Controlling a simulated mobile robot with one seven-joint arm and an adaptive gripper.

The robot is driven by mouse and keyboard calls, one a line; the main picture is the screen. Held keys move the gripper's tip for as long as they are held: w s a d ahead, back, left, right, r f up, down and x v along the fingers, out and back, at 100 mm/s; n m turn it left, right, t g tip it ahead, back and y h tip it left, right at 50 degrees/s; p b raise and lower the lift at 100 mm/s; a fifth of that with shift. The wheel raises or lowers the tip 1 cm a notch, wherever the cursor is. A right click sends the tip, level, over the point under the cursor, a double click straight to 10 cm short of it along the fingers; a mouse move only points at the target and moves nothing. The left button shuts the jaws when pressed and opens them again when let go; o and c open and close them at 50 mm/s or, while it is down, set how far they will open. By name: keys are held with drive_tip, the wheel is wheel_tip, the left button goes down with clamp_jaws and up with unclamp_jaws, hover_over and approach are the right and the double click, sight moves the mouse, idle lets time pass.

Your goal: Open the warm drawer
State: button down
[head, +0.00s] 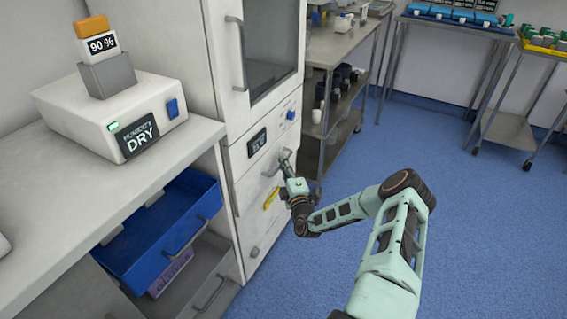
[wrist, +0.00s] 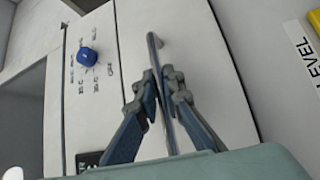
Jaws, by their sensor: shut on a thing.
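The warm drawer's pale front (head: 250,186) is in the tall white cabinet, below a dark display and a blue knob. It looks flush with the cabinet in the head view. Its grey bar handle (head: 270,170) is partly hidden by my gripper (head: 286,163). In the wrist view, the handle (wrist: 155,48) runs between the two fingers of my gripper (wrist: 158,80), which are shut on it. The drawer front (wrist: 200,50) fills the area behind the fingers.
The blue knob (head: 291,115) and display (head: 257,142) sit above the drawer. A yellow mark (head: 271,198) is on the panel below. An open blue drawer (head: 165,235) juts out under the left counter (head: 70,175). A steel shelf cart (head: 335,125) stands behind. Blue floor (head: 480,220) is clear to the right.

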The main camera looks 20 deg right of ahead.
drive_tip(key=s+d+p, duration=0.3)
drive_tip(key=s+d, duration=1.3)
drive_tip(key=s, duration=0.5)
drive_tip(key=shift+d, duration=0.25)
drive_tip(key=c, duration=2.1)
unclamp_jaws()
drive_tip(key=shift+s, duration=0.1)
drive_tip(key=s, duration=0.4)
drive_tip(key=s+a+f, duration=0.1)
drive_tip(key=s, duration=0.6)
drive_tip(key=shift+s+a+f, duration=0.3)
drive_tip(key=shift+s, duration=0.05)
